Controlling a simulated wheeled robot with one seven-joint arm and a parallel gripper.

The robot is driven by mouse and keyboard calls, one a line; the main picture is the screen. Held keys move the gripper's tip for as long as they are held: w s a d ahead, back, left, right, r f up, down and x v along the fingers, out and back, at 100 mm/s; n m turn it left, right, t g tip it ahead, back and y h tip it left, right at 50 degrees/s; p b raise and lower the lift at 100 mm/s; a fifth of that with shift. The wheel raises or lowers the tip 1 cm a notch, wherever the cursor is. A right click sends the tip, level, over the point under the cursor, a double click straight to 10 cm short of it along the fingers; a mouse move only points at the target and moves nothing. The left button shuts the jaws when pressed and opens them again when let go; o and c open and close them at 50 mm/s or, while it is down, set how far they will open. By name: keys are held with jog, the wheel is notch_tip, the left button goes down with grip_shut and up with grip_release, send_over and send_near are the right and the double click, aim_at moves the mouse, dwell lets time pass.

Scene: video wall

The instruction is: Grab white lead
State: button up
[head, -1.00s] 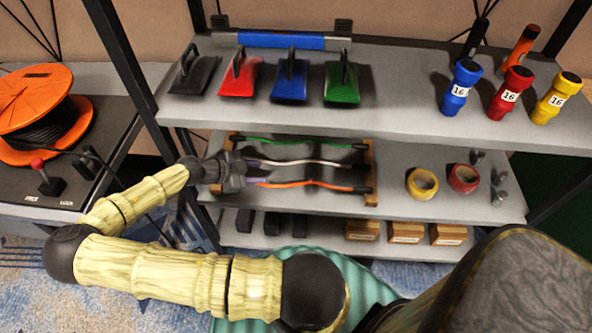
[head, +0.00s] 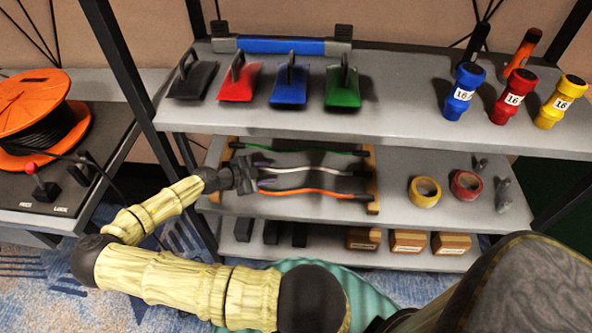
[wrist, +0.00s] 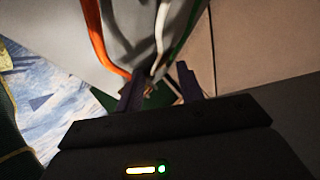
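The white lead (head: 310,168) lies between a green lead (head: 310,152) at the back and an orange lead (head: 310,192) in front, strung across a wooden rack (head: 373,190) on the middle shelf. The orange lead (wrist: 96,35) is to the left and the green lead (wrist: 186,36) to the right. Contact cannot be told.
The upper shelf (head: 390,110) overhangs the leads and carries coloured trowel-like tools and flashlights. Yellow (head: 424,192) and red (head: 466,185) tape rolls stand right of the rack. A black shelf post (head: 140,85) rises on the left. Wooden blocks (head: 408,241) sit on the bottom shelf.

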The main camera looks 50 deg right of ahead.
send_near(295, 169)
jog(key=x, duration=0.2)
jog(key=shift+d+f, duration=0.25)
jog(key=shift+f, duration=0.05)
jog(key=shift+d, duration=0.1)
jog(key=x, duration=0.5)
jog(key=shift+b, duration=0.35)
jog(key=shift+s, duration=0.1)
grip_shut()
